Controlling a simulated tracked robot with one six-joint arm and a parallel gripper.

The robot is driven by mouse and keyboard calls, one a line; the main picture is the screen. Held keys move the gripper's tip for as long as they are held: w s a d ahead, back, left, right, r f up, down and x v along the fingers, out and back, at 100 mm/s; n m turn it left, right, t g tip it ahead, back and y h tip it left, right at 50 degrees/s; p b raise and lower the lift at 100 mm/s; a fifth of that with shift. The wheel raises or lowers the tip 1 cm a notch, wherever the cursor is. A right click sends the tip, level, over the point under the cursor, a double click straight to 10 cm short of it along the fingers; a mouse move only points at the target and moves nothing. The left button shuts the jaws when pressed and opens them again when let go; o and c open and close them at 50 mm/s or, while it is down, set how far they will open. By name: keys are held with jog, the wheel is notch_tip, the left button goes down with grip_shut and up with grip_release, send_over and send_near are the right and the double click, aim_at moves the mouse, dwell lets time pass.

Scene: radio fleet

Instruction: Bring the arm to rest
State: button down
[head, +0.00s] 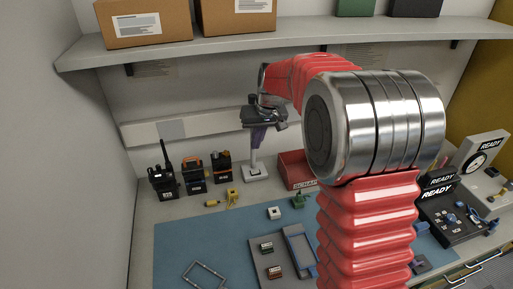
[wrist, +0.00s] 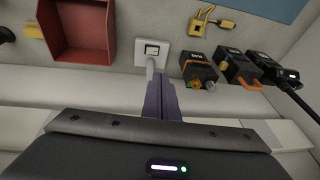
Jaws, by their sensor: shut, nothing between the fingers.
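My arm (head: 368,220) is red and ribbed with a large metal joint, and it reaches up and back toward the wall. My arm hides part of the bench on the right.
Several radios (head: 196,177) stand at the back left. A red tray (head: 296,168) is right of the stand. A shelf with cardboard boxes (head: 145,22) runs above. A blue mat (head: 190,245) holds a grey fixture. Black devices with READY signs (head: 436,193) stand at the right.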

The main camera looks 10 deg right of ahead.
jog(key=shift+r, duration=0.15)
dwell(0.4)
jog(key=s+a+r+t, duration=0.1)
jog(key=s+r, duration=0.2)
jog(key=s, duration=1.4)
jog(key=s+a+r+t+h, duration=0.1)
jog(key=s+r, duration=0.2)
jog(key=s, duration=1.4)
jog(key=shift+s+a+r, duration=0.15)
jog(key=shift+s+a, duration=0.05)
jog(key=shift+s, duration=0.15)
jog(key=c, duration=2.5)
grip_release()
